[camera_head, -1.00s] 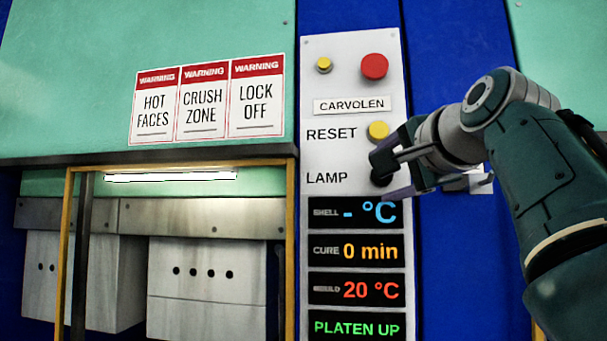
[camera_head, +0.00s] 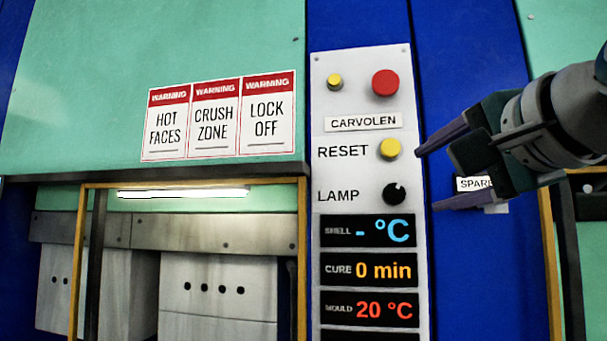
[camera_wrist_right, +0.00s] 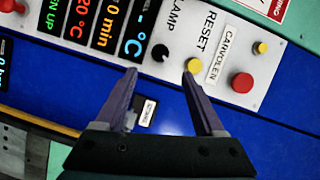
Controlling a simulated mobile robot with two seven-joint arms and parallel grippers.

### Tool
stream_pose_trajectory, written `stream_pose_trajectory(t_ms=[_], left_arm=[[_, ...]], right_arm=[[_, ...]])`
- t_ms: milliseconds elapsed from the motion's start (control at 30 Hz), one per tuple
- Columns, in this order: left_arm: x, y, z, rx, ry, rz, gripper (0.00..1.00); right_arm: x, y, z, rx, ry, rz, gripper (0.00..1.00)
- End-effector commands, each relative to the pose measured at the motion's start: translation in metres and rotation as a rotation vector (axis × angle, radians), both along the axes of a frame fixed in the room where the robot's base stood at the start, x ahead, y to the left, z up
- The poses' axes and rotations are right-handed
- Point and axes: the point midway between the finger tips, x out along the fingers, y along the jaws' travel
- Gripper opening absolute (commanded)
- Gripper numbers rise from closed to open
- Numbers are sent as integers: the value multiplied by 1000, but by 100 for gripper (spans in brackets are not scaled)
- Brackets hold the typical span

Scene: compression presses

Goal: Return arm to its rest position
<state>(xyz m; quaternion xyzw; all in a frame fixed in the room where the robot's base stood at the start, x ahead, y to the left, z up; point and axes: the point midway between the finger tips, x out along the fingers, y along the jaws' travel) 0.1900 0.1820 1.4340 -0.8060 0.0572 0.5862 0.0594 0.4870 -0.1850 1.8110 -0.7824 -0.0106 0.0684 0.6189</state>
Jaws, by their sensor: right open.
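My right gripper (camera_head: 428,180) is open and empty at the right of the head view, in front of the blue strip beside the control panel (camera_head: 319,110). It is apart from the panel's controls. The black lamp knob (camera_head: 395,193) and the yellow reset button (camera_head: 391,149) are to the left of its fingertips. In the right wrist view the open fingers (camera_wrist_right: 167,98) point toward the panel, with the lamp knob (camera_wrist_right: 160,53) and reset button (camera_wrist_right: 194,66) beyond them. My left gripper is not in view.
The panel also has a red button (camera_head: 385,83) and a smaller yellow button (camera_head: 334,82). Its displays (camera_head: 368,231) show a shell dash, cure 0 min and mould 20 °C. A press opening with a yellow frame (camera_head: 303,260) is at the left. A SPARE label (camera_head: 474,184) is partly behind my gripper.

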Motion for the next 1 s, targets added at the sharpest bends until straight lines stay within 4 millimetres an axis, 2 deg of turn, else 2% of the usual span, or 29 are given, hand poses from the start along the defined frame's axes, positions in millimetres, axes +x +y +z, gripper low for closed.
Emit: stream_pose_trajectory(t_ms=[433,500,567,667,767,800,867,900,967,1000], left_arm=[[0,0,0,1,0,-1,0],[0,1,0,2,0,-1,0],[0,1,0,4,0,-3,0],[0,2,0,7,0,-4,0],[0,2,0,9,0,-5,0],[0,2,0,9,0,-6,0],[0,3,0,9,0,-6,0],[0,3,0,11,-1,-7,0],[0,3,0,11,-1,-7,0],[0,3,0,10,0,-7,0]], right_arm=[[0,0,-1,-2,1,0,71],[-1,-1,-9,-24,16,-1,71],[-3,-3,-27,-72,51,-2,71],[-14,-6,-81,-227,160,15,71],[-42,-9,-153,-452,314,79,71],[-57,-9,-183,-547,379,120,71],[-85,-9,-224,-684,472,198,71],[-105,-8,-250,-771,531,260,71],[-139,-7,-285,-892,613,365,71],[-162,-6,-305,-965,662,441,71]])
